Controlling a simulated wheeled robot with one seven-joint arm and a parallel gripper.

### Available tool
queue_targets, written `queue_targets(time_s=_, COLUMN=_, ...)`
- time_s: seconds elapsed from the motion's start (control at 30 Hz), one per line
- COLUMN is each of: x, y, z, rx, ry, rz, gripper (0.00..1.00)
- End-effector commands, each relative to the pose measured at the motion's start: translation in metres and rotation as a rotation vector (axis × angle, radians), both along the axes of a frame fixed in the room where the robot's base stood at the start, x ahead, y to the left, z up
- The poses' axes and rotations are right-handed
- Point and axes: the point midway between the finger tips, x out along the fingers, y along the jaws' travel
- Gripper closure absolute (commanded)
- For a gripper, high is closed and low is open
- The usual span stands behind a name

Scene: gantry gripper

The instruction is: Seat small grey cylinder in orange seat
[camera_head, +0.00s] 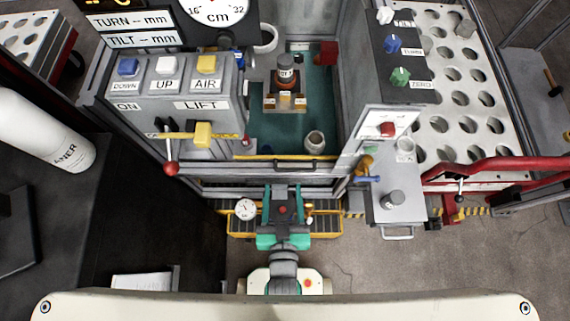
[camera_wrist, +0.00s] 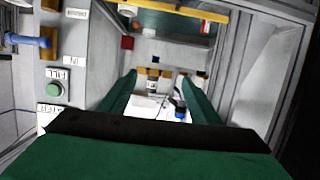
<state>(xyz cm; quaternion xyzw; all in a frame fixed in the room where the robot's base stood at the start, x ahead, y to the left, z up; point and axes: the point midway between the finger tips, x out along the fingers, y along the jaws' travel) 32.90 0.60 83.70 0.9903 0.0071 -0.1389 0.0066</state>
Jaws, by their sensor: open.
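My gripper (camera_head: 282,192) is open and empty, in front of the cabinet's lower front edge; its two green fingers also show in the wrist view (camera_wrist: 158,78). A small grey cylinder (camera_head: 391,200) stands on the grey side shelf, to the right of my gripper. Inside the cabinet, a dark bottle-like piece with a grey cap (camera_head: 285,74) stands at a block with orange parts (camera_head: 285,98). I cannot tell for certain whether this block is the orange seat, and its top is partly hidden by the piece. A pale grey-beige cylinder (camera_head: 314,141) stands on the cabinet floor.
The cabinet's front rail (camera_head: 290,163) lies between my gripper and the green floor (camera_head: 265,135). A button panel (camera_head: 180,95) is on the left, a control column with knobs (camera_head: 398,60) on the right. A perforated table (camera_head: 440,60) and red bar (camera_head: 500,165) stand further right.

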Motion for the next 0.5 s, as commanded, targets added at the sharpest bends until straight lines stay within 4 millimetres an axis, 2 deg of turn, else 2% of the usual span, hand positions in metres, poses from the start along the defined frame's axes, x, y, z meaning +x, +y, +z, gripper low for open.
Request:
queue_targets(time_s=0.03, x=-0.019, y=-0.001, z=0.0, rx=0.003, ry=0.004, rz=-0.002, gripper=0.43)
queue_targets(time_s=0.2, x=-0.065, y=-0.003, z=0.015, rx=0.005, ry=-0.02, rz=-0.008, gripper=0.43)
queue_targets(time_s=0.33, x=-0.087, y=-0.005, z=0.025, rx=0.009, ry=-0.033, rz=-0.014, gripper=0.43)
queue_targets(time_s=0.5, x=-0.098, y=-0.006, z=0.032, rx=0.008, ry=-0.044, rz=-0.018, gripper=0.43)
